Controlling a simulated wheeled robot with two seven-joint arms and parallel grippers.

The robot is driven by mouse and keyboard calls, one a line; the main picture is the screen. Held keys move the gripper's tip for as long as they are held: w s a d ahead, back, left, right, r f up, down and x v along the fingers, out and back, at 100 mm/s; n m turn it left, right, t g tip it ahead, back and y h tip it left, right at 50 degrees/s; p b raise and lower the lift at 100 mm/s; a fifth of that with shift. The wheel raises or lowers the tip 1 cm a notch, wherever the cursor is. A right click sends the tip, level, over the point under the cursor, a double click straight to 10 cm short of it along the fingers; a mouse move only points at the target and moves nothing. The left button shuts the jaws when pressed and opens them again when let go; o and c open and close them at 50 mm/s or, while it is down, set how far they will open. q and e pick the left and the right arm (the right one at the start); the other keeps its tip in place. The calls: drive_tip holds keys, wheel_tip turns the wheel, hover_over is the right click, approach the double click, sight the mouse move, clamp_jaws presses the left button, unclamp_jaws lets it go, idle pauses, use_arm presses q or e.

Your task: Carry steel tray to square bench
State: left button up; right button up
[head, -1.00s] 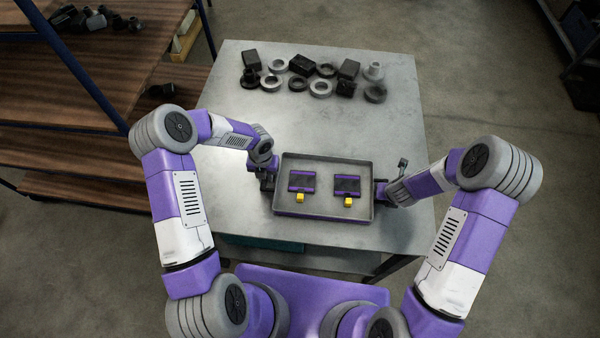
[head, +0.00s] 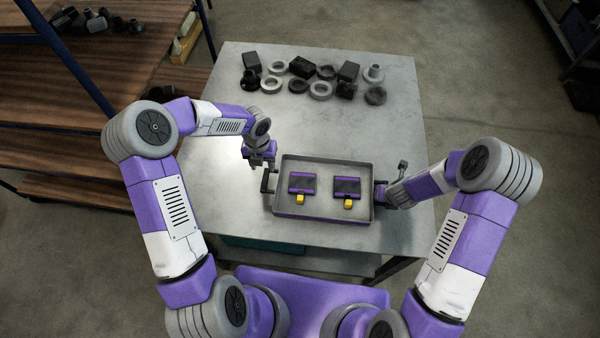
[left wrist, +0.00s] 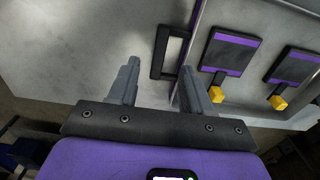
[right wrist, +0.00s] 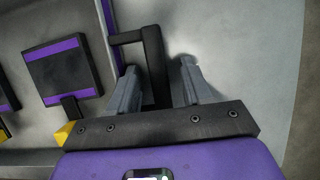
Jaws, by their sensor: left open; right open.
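The steel tray (head: 324,211) sits on the near part of the grey metal bench (head: 330,122). Two dark pads with purple edges and yellow tabs lie inside it. It has a black handle at each end. My left gripper (head: 259,163) is open, just off the tray's left handle (head: 267,180); in the left wrist view this handle (left wrist: 168,52) stands beyond the fingertips, not between them. My right gripper (head: 383,192) is open at the right handle. In the right wrist view the right handle (right wrist: 152,65) reaches between the open fingers.
Several dark and grey machine parts (head: 321,90) lie along the bench's far edge. A brown wooden shelf unit (head: 100,80) with blue posts stands at the left. The bench middle is clear, and open floor (head: 500,100) lies to the right.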

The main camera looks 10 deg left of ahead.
drive_tip(key=shift+r, duration=0.2)
use_arm(q)
wheel_tip(320, 180, up, 3)
drive_tip(key=shift+r, duration=0.1)
use_arm(e)
drive_tip(key=v, duration=1.1)
drive_tip(key=shift+s+r, duration=0.15)
drive_tip(key=shift+r, duration=0.15)
